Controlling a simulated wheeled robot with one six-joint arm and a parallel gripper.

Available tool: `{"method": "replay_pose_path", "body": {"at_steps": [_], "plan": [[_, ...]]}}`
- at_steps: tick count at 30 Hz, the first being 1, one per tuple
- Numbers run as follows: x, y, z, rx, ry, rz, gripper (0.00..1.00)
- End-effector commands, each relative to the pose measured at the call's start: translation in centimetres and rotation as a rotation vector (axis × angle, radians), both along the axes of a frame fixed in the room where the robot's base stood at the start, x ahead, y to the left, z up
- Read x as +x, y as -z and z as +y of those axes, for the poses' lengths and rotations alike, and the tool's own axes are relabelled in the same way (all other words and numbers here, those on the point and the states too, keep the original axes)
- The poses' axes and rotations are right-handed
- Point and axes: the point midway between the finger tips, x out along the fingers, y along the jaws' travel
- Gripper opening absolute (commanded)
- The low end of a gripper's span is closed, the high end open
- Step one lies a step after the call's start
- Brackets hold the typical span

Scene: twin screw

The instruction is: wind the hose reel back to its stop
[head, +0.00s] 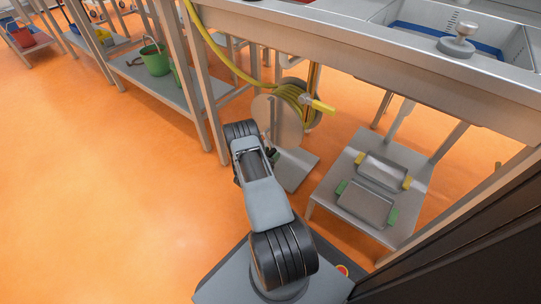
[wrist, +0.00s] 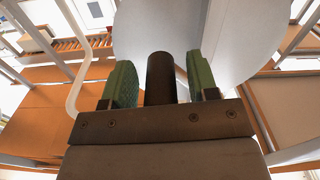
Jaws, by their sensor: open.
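The hose reel stands under the steel bench, with grey round side discs (head: 277,122) and yellow hose (head: 293,97) wound on it. A yellow nozzle (head: 320,105) sticks out to its right. My gripper (head: 271,154) is at the reel's near side, mostly hidden by my arm in the head view. In the wrist view my gripper (wrist: 162,84) is open, with green pads on both fingers. A dark round handle (wrist: 161,78) stands between the pads with a gap on each side. The reel's pale disc (wrist: 160,28) fills the upper middle behind it.
The steel bench edge (head: 373,72) runs above the reel. A low shelf with two metal trays (head: 366,204) is to the right. A green bucket (head: 155,60) stands on a shelf at the left. The orange floor (head: 110,190) is clear at left.

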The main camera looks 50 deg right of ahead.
Motion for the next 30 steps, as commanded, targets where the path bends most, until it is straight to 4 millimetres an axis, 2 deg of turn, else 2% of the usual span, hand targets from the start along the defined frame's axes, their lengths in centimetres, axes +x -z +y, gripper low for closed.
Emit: {"method": "replay_pose_path", "body": {"at_steps": [5, 21, 30], "plan": [[0.0, -0.02, 0.0, 0.0, 0.0, 0.0, 0.53], [-0.07, -0.04, -0.09, 0.0, 0.003, -0.001, 0.01], [-0.24, -0.1, -0.22, -0.002, 0.005, -0.009, 0.0]]}}
